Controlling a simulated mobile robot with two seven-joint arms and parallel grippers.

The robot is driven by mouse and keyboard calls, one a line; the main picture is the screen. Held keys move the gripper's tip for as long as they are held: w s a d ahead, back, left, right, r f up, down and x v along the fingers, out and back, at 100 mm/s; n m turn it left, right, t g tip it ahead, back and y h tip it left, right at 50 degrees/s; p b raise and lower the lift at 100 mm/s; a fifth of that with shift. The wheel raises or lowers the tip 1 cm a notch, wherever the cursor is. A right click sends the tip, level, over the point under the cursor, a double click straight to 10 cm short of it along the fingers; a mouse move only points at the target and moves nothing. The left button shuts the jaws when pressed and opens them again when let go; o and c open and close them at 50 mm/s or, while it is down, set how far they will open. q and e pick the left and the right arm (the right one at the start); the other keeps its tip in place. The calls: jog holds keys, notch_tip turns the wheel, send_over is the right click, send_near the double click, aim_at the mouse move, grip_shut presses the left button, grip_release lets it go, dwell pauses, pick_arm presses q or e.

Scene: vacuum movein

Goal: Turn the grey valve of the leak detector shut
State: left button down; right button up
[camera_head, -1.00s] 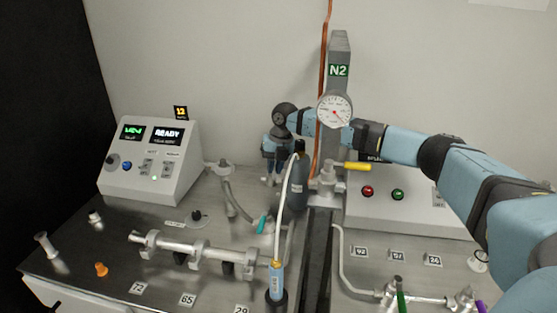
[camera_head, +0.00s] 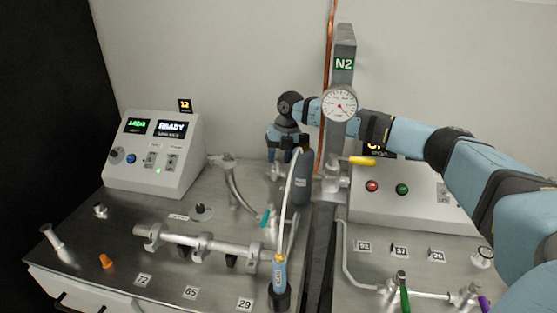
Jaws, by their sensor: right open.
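The leak detector appears to be the sloped white console (camera_head: 160,150) at the left, with a green-lit screen and a READY screen. A small dark-grey round knob (camera_head: 201,210) stands on the bench in front of it, beside a label plate. I cannot tell for sure whether this is the grey valve. My right arm reaches in from the right, passing behind the gauge. My right gripper (camera_head: 284,160) points down, open, above the back of the bench, to the right of the knob and apart from it. My left gripper is not in view.
A grey N2 post (camera_head: 342,65) with a round gauge (camera_head: 340,104) rises right of my gripper. The dark bottle (camera_head: 303,177), white hose and blue hand tool (camera_head: 279,272) stand in front. A clamped pipe (camera_head: 200,243) crosses the front bench. A yellow-handled valve (camera_head: 362,160) is right.

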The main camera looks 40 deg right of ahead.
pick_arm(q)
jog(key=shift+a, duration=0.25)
pick_arm(e)
notch_tip(320, 180, up, 12)
jog(key=s+d, duration=0.1)
jog(key=d, duration=0.1)
jog(key=shift+r, duration=0.15)
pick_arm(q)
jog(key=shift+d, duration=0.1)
pick_arm(e)
jog(key=shift+d, duration=0.1)
